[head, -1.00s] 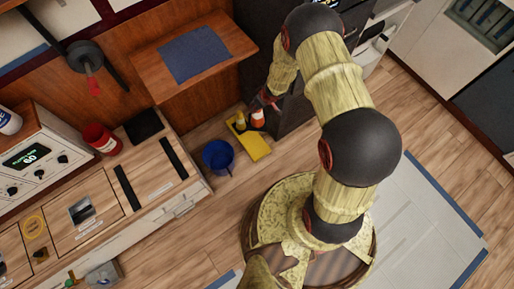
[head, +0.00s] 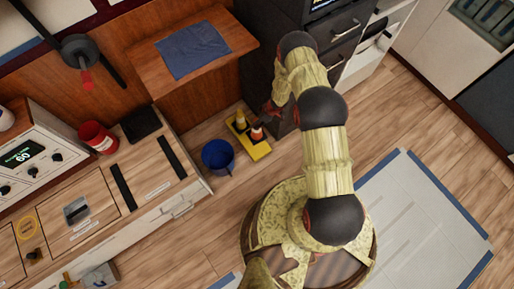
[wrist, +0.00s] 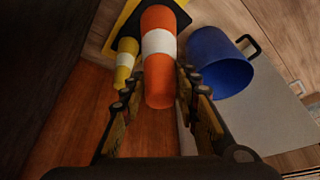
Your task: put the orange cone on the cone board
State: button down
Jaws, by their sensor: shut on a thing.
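The orange cone (head: 257,132) with a white band is over the near part of the yellow cone board (head: 259,153). It looks upright, and I cannot tell for sure whether its base touches the board. A yellow cone (head: 240,121) stands on the board's far part. My gripper (head: 271,108) is shut on the orange cone's upper part. In the wrist view, the orange cone (wrist: 158,58) sits between the fingers (wrist: 155,92), with its dark base away from me. The yellow cone (wrist: 125,62) is close beside it on the left.
A blue bucket (head: 218,156) stands on the floor just left of the board. A dark drawer cabinet (head: 338,42) is close behind and right of my gripper. A wooden shelf with a blue cloth (head: 193,52) is above and behind. Wooden floor is free in front.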

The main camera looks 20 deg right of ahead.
jog(key=n, duration=0.1)
send_over(257, 135)
jog(key=w, duration=0.2)
notch_tip(257, 135, down, 4)
jog(key=f, duration=0.1)
jog(key=f+b, duration=0.1)
jog(key=f, duration=0.2)
jog(key=f+b, duration=0.2)
jog(key=f, duration=0.1)
jog(key=f+b, duration=0.1)
jog(key=f, duration=0.2)
jog(key=shift+s+d+f+b, duration=0.15)
jog(key=shift+d+f+b, duration=0.1)
jog(key=shift+b, duration=0.1)
jog(key=shift+r, duration=0.1)
jog(key=c, duration=1.3)
grip_release()
jog(key=shift+c, duration=0.2)
jog(key=p+v, duration=0.4)
jog(key=v, duration=0.8)
jog(key=shift+p, duration=0.35)
